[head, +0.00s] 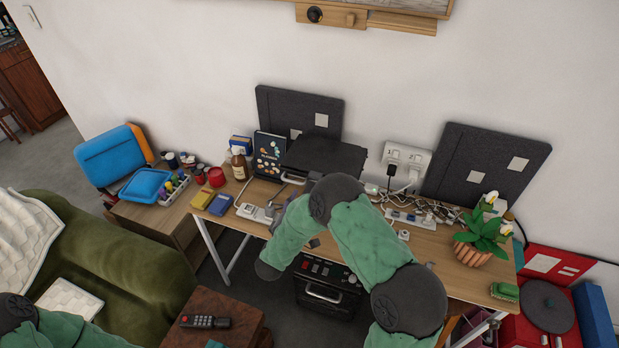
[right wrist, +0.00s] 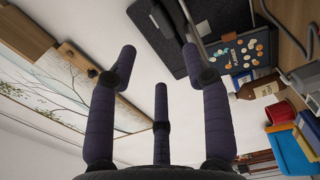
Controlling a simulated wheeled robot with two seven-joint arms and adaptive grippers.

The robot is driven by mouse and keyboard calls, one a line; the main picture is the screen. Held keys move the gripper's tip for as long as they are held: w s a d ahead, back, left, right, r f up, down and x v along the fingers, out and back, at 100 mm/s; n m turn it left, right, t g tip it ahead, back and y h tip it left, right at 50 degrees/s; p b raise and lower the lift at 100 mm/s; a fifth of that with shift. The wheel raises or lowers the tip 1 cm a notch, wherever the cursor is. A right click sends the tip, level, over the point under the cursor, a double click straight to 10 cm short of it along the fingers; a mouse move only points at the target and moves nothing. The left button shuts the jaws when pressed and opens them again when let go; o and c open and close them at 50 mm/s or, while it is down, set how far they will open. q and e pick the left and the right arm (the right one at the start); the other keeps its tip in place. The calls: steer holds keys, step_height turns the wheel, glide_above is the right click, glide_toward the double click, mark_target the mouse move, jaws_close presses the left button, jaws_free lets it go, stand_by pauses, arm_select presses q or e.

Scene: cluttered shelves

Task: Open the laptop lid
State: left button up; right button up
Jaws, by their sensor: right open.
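A black, flat-topped thing, apparently the laptop (head: 325,155), is on the desk in front of a dark grey board. My right arm covers its lower front, so I cannot tell how far its lid is raised. In the right wrist view, a black surface beside a dotted book may be part of it. My right gripper (right wrist: 160,72) is open, with its three dark fingers apart and nothing between them. The left gripper is out of view; only part of my left arm shows at the lower left.
The desk (head: 440,262) holds a dotted book (head: 269,154), a brown bottle (head: 239,164), a red cup (head: 216,177), cables and a potted plant (head: 482,240). Dark boards (head: 487,170) lean on the wall. A green sofa (head: 120,250) stands at left.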

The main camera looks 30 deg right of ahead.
steer(key=b+x, duration=0.2)
steer(key=x, duration=0.8)
steer(key=shift+w+d, duration=0.2)
jaws_close()
